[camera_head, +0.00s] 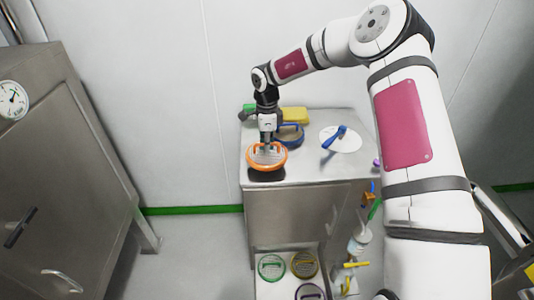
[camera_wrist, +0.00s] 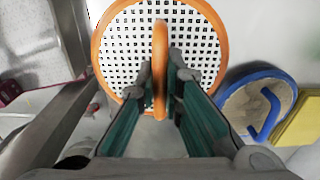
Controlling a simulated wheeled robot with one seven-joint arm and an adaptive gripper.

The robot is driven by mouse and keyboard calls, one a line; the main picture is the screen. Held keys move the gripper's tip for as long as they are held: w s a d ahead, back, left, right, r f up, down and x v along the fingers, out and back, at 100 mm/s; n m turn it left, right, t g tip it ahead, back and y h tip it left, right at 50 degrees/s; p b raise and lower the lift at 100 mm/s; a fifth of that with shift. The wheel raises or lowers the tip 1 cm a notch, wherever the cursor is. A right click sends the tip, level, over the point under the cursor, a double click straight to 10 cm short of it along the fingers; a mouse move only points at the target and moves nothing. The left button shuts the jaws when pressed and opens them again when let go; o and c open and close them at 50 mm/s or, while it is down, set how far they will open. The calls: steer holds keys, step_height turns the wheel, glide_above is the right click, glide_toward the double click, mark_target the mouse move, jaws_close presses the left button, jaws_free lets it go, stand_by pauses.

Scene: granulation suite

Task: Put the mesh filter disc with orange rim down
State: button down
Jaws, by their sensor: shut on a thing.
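The mesh filter disc with orange rim (camera_head: 252,165) is at the front left of the steel cabinet top (camera_head: 310,178) in the head view. In the wrist view the disc (camera_wrist: 205,50) shows a white perforated plate with an orange handle across it. My gripper (camera_head: 267,148) is above the disc and shut on its handle; the fingers (camera_wrist: 160,85) sit on both sides of the handle in the wrist view. A dark shadow lies just below the disc; I cannot tell whether the disc touches the top.
A blue-rimmed disc (camera_head: 290,137) stands close behind, beside a yellow block (camera_head: 295,114). A white disc with a blue handle (camera_head: 341,139) lies to the right. Several coloured discs, including a green one (camera_head: 271,267), are on a lower shelf. A steel cabinet (camera_head: 60,150) stands left.

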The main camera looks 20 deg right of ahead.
steer(key=shift+s+f, duration=0.1)
steer(key=shift+f, duration=1.45)
steer(key=shift+f, duration=0.2)
steer(key=c, duration=1.7)
jaws_free()
steer(key=shift+r, duration=0.1)
